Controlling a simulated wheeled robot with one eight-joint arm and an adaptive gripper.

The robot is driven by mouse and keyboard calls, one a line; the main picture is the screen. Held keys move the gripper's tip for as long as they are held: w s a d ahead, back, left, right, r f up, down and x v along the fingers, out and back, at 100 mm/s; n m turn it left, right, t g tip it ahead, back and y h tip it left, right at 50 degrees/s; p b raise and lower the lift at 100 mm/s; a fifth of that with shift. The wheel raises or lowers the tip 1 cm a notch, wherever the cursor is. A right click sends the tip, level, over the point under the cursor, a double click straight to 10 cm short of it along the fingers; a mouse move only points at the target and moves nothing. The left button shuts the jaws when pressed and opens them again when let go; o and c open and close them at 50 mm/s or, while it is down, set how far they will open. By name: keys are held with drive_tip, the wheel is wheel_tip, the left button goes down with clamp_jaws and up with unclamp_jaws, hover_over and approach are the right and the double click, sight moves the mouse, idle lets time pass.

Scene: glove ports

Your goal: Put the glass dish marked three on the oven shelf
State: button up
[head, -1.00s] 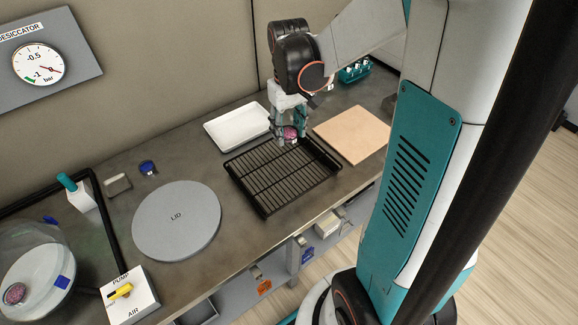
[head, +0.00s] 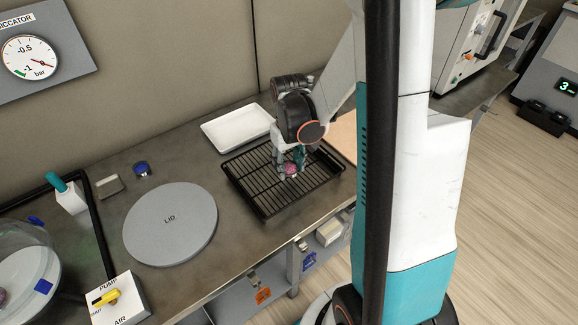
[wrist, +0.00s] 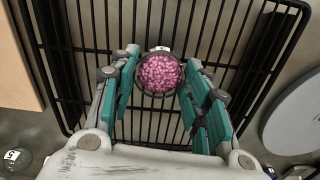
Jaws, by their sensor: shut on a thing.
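A small round glass dish (wrist: 159,75) filled with pink beads is between the fingers of my gripper (wrist: 160,90) in the wrist view. A small white tag shows at the dish's far rim, but its number is too small to read. My gripper (head: 290,165) is shut on the dish (head: 290,170) over the black wire shelf (head: 262,195) in the head view. The shelf's bars (wrist: 225,40) show behind the dish. I cannot tell whether the dish touches the bars.
A grey lid (head: 170,224) lies left of the shelf, and a white tray (head: 236,128) is behind it. A tan board (head: 343,135) is to the right, partly hidden. A glass vessel (head: 25,265) and pump valve box (head: 118,300) stand at the left.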

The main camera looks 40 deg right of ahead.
drive_tip(key=shift+f, duration=0.15)
drive_tip(key=o, duration=1)
drive_tip(key=shift+o, duration=0.2)
